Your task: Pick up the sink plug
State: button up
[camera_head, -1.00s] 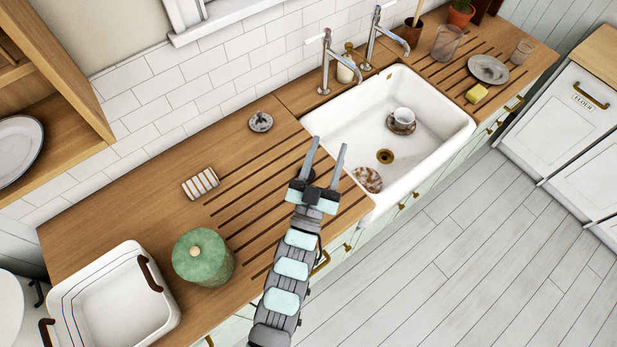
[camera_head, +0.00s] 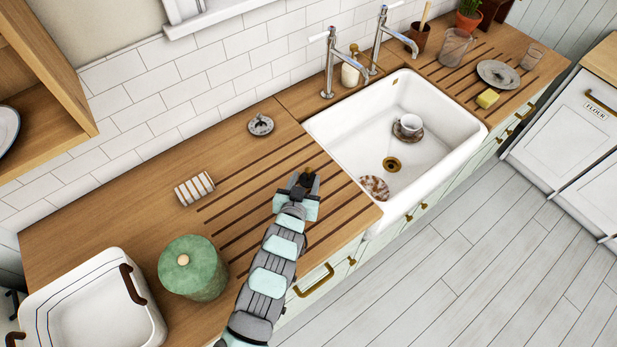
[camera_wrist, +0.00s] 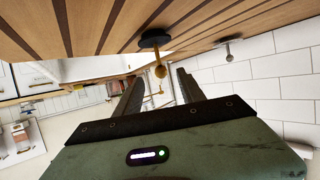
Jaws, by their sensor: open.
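The sink plug is a dark disc with a brass knob (camera_wrist: 156,41). In the wrist view it rests on the wooden counter, with its knob in line with the gap between my fingertips. My gripper (camera_wrist: 158,83) is open, and no contact with the plug shows. In the head view my gripper (camera_head: 305,182) is low over the grooved drainboard left of the sink. A small dark shape at its tips there looks like the plug (camera_head: 308,171), partly hidden by the fingers.
A grey metal item (camera_head: 260,125) stands near the tiled wall.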

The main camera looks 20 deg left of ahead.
aim_at(308, 172)
jog(key=shift+x, duration=2.8)
jog(key=shift+r, duration=0.15)
jog(key=shift+c, duration=0.4)
grip_shut()
